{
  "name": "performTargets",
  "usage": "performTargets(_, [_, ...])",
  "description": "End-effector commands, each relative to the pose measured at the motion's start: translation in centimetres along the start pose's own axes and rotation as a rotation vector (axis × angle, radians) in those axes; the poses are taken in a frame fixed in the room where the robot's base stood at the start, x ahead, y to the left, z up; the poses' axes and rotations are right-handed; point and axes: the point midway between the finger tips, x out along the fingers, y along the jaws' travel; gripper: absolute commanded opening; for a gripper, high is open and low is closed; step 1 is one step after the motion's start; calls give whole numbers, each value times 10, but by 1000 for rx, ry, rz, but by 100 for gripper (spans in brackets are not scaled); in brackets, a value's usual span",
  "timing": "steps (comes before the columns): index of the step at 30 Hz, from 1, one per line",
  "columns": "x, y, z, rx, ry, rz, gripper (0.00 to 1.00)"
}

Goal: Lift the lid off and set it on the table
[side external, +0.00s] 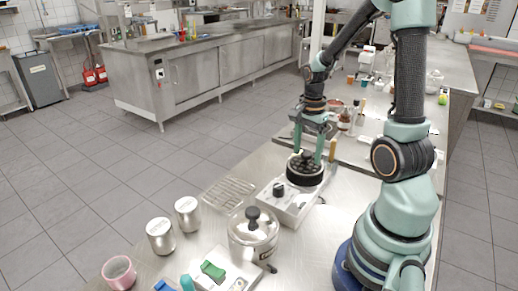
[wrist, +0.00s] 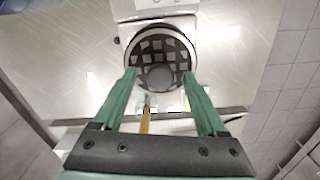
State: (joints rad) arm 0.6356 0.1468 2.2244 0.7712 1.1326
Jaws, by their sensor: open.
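A steel pot (side external: 254,240) stands near the front of the table with its lid on; the lid has a black knob (side external: 252,213). My gripper (side external: 308,158) is not at this pot. It points down over a dark round piece (side external: 305,172) with a checkered top and a central knob, on a white appliance. In the wrist view the round piece (wrist: 143,47) has a pale rim, and its grey knob (wrist: 160,78) lies between the open fingertips (wrist: 159,74). I cannot tell whether the fingers touch it.
A white appliance (side external: 296,208) with a black dial sits behind the pot. A wire rack (side external: 229,192), two steel canisters (side external: 160,236) (side external: 187,213) and a pink cup (side external: 119,272) are to the left. Bottles (side external: 345,120) stand farther back.

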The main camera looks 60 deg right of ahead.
Motion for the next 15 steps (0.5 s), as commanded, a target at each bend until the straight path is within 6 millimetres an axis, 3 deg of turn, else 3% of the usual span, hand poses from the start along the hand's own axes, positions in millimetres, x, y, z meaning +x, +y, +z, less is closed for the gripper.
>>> performTargets(4, [13,0,0,-1,-1,2,74])
performTargets(11, [15,0,0,-1,1,-1,74])
performTargets(12, [15,0,0,-1,0,-1,71])
performTargets(15, [14,0,0,-1,0,-1,32])
